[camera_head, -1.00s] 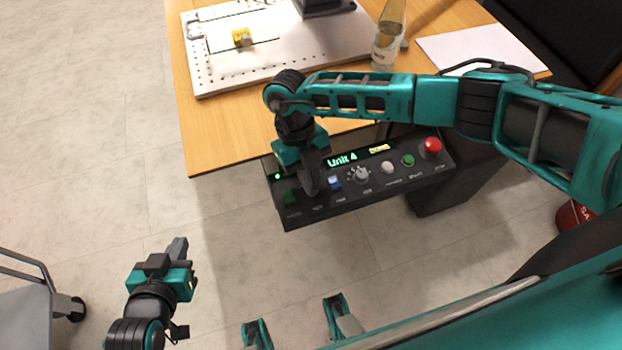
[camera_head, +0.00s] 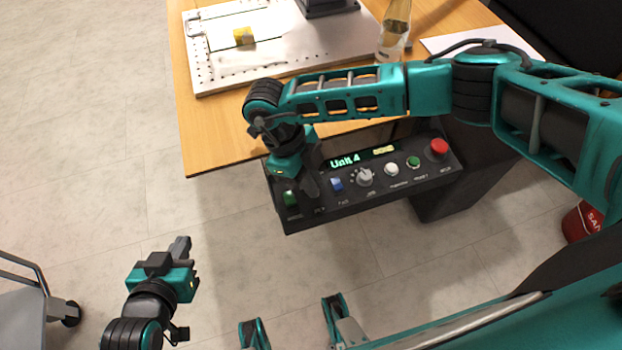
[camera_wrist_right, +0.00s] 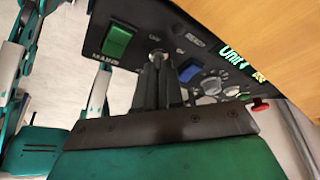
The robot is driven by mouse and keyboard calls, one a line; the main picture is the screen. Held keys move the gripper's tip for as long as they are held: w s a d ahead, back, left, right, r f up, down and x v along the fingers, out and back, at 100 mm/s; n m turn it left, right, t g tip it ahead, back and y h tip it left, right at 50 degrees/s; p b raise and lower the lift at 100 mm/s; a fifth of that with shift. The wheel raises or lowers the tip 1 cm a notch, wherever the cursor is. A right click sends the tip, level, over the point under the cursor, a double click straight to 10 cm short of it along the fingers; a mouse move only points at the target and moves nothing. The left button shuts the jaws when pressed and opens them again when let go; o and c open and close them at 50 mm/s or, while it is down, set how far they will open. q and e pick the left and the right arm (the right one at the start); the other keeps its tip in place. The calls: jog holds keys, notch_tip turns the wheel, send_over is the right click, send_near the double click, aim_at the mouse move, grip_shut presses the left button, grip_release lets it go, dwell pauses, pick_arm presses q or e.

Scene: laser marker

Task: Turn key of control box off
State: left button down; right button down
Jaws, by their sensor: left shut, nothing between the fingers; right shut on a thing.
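The black control box (camera_head: 345,206) hangs at the table's front edge, with a lit "Unit 4" display. My right gripper (camera_head: 310,188) is over the left part of its panel, between the green switch (camera_head: 291,199) and the blue switch (camera_head: 336,184). In the right wrist view, the right gripper (camera_wrist_right: 158,72) is shut on the key at its silver lock (camera_wrist_right: 157,53). The fingers hide most of the key, and its exact angle cannot be told. My left gripper (camera_head: 181,248) is shut and empty, above the floor left of the box.
The panel also has a selector knob (camera_head: 365,177), a white button (camera_head: 391,169), a green button (camera_head: 413,162) and a red stop button (camera_head: 439,146). The wooden table (camera_head: 210,135) carries a perforated plate (camera_head: 215,76) and a bottle (camera_head: 393,35).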

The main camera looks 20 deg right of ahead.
dwell(0.3)
jog(key=c, duration=1.3)
grip_release()
jog(key=shift+o, duration=0.2)
jog(key=v, duration=1.3)
jog(key=shift+p, duration=0.3)
jog(key=shift+s, duration=0.1)
